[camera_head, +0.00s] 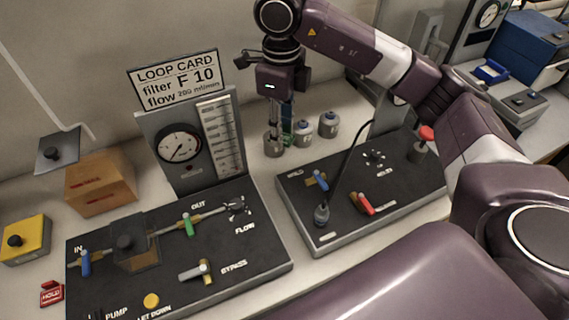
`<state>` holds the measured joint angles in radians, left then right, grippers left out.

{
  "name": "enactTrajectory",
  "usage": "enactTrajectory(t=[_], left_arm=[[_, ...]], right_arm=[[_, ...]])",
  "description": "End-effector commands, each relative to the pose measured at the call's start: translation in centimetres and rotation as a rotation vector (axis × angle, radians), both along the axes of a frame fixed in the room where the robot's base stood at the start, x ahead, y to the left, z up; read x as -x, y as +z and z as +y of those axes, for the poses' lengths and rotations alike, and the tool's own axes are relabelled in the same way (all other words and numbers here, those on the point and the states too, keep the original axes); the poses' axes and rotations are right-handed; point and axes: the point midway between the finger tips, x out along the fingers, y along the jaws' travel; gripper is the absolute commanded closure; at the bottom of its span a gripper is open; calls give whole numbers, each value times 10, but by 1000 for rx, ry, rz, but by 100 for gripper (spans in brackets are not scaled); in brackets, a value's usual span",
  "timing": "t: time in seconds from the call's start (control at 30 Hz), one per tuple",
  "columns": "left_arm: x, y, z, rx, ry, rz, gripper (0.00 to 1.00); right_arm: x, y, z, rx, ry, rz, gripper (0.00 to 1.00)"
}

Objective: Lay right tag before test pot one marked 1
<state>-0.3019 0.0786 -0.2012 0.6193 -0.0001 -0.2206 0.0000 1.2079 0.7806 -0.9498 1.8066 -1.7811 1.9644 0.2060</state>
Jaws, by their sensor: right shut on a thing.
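Test pots stand in a row at the back of the bench: a grey left pot (273,146), a middle pot (302,129) and a right pot (328,124). Their numbers are too small to read. My right gripper (286,116) points down just behind and between the left and middle pots. It is shut on a small green thing (287,139), apparently a tag, partly hidden by the pots. A red tag marked HOLD (51,294) lies on the bench at the lower left. My left gripper is out of view.
A black flow panel (225,262) with valves and a gauge board (163,122) stand at left. A second valve panel (335,225) with a black hose lies in front of the pots. An orange-brown box (100,190) and yellow switch box (25,240) are far left.

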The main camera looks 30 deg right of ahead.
Motion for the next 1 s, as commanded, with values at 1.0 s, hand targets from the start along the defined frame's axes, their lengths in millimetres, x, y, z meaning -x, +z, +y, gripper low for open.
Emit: enactTrajectory(t=[1.0], left_arm=[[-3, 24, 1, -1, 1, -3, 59]], right_arm=[[-36, -15, -25, -22, -1143, 24, 81]])
